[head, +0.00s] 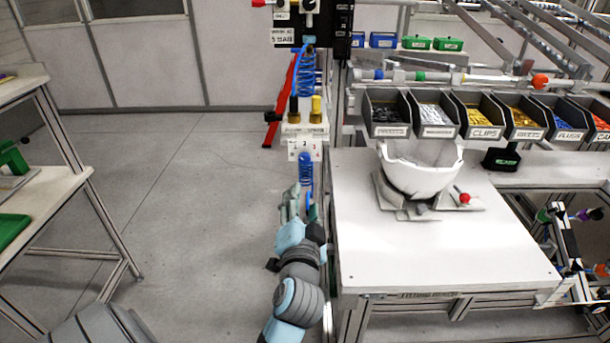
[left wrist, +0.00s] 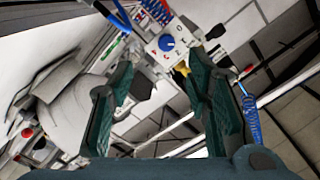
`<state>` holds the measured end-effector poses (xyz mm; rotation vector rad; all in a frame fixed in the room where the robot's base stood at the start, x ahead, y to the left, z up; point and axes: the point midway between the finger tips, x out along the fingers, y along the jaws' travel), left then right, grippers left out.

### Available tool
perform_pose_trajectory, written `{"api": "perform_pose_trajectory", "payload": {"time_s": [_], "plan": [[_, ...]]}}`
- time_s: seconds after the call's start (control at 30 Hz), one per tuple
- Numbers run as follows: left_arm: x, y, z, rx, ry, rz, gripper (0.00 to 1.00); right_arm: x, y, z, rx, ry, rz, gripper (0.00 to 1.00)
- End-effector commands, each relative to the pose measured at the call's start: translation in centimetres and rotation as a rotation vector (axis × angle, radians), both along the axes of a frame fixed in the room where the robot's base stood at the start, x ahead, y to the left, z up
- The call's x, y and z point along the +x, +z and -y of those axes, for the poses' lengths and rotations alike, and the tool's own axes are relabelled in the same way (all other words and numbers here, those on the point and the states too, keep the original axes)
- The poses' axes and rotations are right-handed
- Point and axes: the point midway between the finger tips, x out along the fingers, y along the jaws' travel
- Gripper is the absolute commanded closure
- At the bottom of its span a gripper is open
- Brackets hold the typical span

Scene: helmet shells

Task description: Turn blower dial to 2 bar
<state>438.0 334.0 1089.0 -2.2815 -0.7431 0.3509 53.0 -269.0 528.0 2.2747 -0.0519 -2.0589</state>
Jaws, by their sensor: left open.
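In the head view I cannot make out the dial; a white labelled plate (head: 304,148) hangs on the post above my left gripper (head: 298,205). In the left wrist view my left gripper (left wrist: 156,80) is open, with nothing between its dark green fingers. The dial lies beyond the fingertips, apart from them. My right gripper is not in view.
A white table (head: 430,250) with a white helmet shell (head: 420,172) on a stand is right of my left arm. Labelled part bins (head: 435,115) line its back. A blue coiled hose (head: 306,170) hangs close to the gripper.

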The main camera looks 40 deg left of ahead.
Motion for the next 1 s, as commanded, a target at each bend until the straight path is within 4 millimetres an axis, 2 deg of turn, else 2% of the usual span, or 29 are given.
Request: {"api": "perform_pose_trajectory", "payload": {"time_s": [0.03,0.13,0.43,0.6,0.73,0.97,1.0], "plan": [[0.5,0.9,-0.1,0.027,0.002,0.018,0.56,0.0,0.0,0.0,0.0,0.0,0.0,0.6],[1.7,1.3,-0.9,0.046,0.003,0.024,0.56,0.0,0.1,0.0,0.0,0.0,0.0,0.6],[8.2,1.2,-6.0,0.042,0.007,0.02,0.56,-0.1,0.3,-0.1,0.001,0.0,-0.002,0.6],[10.8,1.1,-8.0,0.038,0.006,0.018,0.56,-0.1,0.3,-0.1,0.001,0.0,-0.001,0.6],[11.7,1.1,-8.6,0.035,0.005,0.02,0.56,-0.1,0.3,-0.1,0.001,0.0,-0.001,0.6],[11.8,1.0,-8.7,0.035,0.005,0.019,0.56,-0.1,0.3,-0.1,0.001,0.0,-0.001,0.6],[11.8,1.0,-8.7,0.035,0.005,0.019,0.59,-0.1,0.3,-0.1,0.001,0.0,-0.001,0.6]]}}
